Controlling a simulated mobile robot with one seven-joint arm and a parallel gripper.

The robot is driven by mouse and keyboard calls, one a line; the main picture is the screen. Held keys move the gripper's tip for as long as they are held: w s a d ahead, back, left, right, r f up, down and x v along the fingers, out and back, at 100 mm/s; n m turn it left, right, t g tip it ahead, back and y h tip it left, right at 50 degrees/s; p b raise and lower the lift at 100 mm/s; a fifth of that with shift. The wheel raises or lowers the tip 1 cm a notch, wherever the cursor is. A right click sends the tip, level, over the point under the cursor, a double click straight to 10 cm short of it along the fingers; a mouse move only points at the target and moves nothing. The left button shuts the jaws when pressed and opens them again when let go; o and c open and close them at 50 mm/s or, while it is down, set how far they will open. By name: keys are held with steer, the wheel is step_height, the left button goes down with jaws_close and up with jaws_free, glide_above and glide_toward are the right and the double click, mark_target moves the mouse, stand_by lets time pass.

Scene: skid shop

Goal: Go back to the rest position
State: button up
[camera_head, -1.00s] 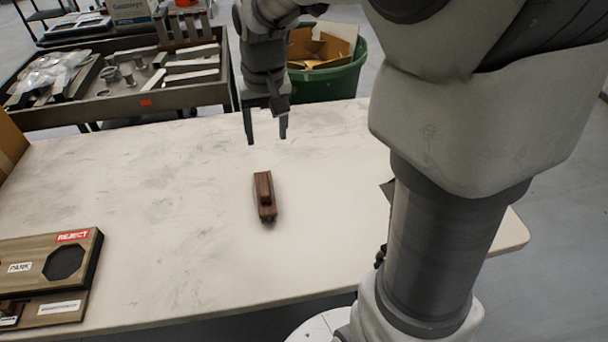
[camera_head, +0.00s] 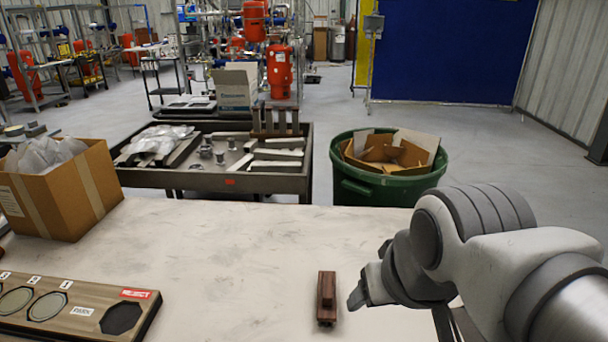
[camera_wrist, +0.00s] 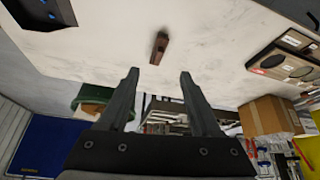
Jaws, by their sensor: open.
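My gripper (camera_wrist: 158,78) is open and empty in the wrist view, with its two dark fingers apart. In the head view my arm is folded at the right, and the gripper end (camera_head: 358,297) shows only in part; its fingers cannot be made out there. A small dark reddish-brown wooden block piece (camera_head: 326,298) with a raised part on top stands on the pale worktable (camera_head: 230,260), a little left of my gripper. In the wrist view the same wooden piece (camera_wrist: 158,47) lies beyond the fingertips, apart from them.
A wooden board (camera_head: 148,303) with round recesses and a REJECT label lies at the table's left front. A cardboard box (camera_head: 62,205) stands at the left. Behind the table are a cart with metal parts (camera_head: 240,182) and a green bin (camera_head: 385,190). The table's middle is clear.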

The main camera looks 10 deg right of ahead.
steer(key=shift+s, duration=0.15)
step_height(320, 180, up, 5)
steer(key=p, duration=0.5)
steer(key=shift+r, duration=0.2)
steer(key=shift+f, duration=0.2)
steer(key=shift+c, duration=1.1)
